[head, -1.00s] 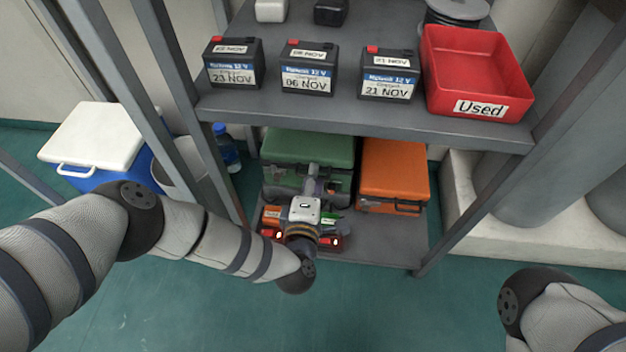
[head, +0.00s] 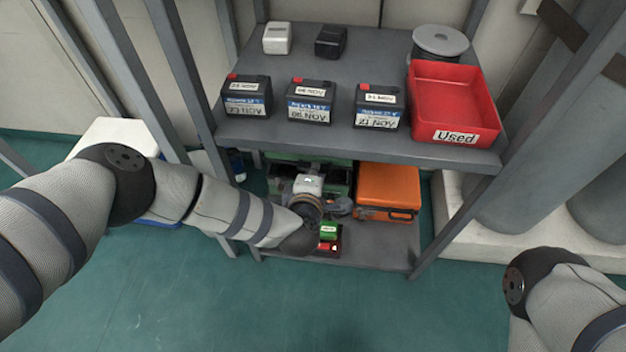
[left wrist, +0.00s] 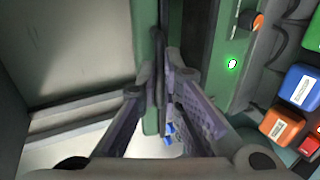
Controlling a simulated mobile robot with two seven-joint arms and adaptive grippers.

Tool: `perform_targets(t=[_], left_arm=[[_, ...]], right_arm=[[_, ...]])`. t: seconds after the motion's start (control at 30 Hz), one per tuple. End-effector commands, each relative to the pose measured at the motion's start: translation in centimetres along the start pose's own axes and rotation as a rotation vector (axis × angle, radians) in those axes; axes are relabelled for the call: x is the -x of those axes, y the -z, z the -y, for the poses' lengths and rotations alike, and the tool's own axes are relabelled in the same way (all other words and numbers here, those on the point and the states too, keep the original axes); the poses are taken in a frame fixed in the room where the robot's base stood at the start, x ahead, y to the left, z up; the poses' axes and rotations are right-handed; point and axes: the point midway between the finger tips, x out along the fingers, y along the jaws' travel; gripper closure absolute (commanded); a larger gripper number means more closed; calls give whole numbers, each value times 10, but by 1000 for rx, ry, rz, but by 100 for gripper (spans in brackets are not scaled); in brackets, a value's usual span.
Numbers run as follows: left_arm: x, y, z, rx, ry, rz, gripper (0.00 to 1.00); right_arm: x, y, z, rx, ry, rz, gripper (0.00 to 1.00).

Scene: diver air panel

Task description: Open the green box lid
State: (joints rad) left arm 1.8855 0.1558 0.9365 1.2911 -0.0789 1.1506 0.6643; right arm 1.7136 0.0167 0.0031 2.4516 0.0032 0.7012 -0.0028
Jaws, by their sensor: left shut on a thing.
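The green box (head: 279,183) stands on the lower shelf, partly hidden by my left wrist and the upper shelf. A dark gap shows between its green upper part and its body, so the lid (head: 283,157) looks raised; how far, I cannot tell. My left gripper (left wrist: 163,85) is shut on a dark handle-like bar at a green edge in the left wrist view. My right gripper is out of view.
An orange case (head: 388,186) stands right of the green box. Small coloured blocks (head: 328,232) lie in front of it. The upper shelf (head: 340,140) overhangs, carrying batteries and a red "Used" tray (head: 452,100). Shelf posts flank the space.

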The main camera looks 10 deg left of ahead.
Motion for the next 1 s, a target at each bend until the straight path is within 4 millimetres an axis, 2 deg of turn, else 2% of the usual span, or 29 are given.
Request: perform_targets(t=[0.03, 0.1, 0.5, 0.7, 1.0], left_arm=[[4, -1, -14, -1, -9, 1, 100], [4, -1, -24, -1, -9, 2, 100], [-2, -1, -66, 0, -8, 0, 100], [-4, -1, -74, 0, -7, 1, 100], [-5, -1, -76, 0, -6, 1, 100]], right_arm=[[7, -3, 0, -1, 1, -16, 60], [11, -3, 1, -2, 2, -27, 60], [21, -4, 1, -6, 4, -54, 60], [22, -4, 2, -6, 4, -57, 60], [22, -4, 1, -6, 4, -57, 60]])
